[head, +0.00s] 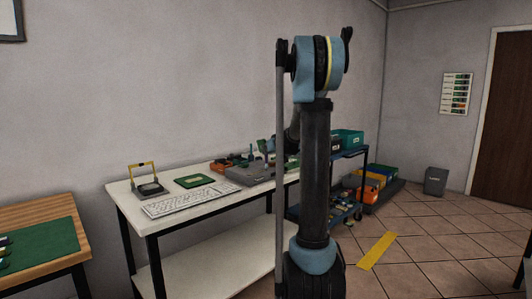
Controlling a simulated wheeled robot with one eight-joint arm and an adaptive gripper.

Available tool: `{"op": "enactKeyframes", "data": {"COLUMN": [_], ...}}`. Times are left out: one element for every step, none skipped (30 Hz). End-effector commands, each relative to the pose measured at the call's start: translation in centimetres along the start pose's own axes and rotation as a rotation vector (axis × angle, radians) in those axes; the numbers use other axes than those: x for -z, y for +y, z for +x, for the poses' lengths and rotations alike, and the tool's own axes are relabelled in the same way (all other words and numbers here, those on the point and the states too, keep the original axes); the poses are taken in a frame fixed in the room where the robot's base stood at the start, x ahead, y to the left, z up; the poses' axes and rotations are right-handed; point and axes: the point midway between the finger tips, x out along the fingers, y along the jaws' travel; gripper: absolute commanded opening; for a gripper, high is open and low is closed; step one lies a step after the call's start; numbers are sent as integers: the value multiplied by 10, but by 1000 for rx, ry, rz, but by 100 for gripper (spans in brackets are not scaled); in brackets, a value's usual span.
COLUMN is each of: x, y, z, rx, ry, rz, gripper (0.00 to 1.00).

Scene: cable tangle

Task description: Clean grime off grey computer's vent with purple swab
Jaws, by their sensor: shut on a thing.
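A flat grey box (247,175), which looks like the grey computer, lies on the white workbench (130,200). Its vent and any grime cannot be made out at this distance. My arm stands in front of the bench's right end and hides part of it. My gripper (268,146) shows small and partly hidden just left of the arm, above the right part of the grey box. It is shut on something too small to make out. Whether it touches the box cannot be told. I cannot pick out the purple swab.
A white keyboard (190,200), a green board (193,181) and a yellow-framed stand (147,180) are on the bench's left. Small red and green items (222,164) lie behind the box. A cart with a green bin (347,138) stands right. Open tiled floor (440,240) lies beyond.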

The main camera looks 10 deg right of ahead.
Motion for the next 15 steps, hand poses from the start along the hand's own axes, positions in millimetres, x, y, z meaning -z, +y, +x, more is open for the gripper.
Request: {"op": "enactKeyframes", "data": {"x": [0, -1, -1, -1, -2, -2, -2, -2, -3, -3, -3, -4, -4, -4, -4], "y": [0, 0, 0, 0, 0, -1, -1, -1, -1, -1, -1, -1, -1, -1, -1], "z": [0, 0, 1, 1, 1, 1, 1, 1, 2, 2, 2, 2, 2, 2, 2], "rx": [0, 0, 0, 0, 1, 1, 1, 1, 1, 1, 1, 1, 1, 1, 1], "ry": [0, 0, 0, 0, 0, 0, 0, 0, 0, 0, 0, 0, 0, 0, 0], "rz": [0, 0, 0, 0, 0, 0, 0, 0, 0, 0, 0, 0, 0, 0, 0], "gripper": [0, 0, 0, 0, 0, 0, 0, 0, 0, 0, 0, 0, 0, 0, 0]}}
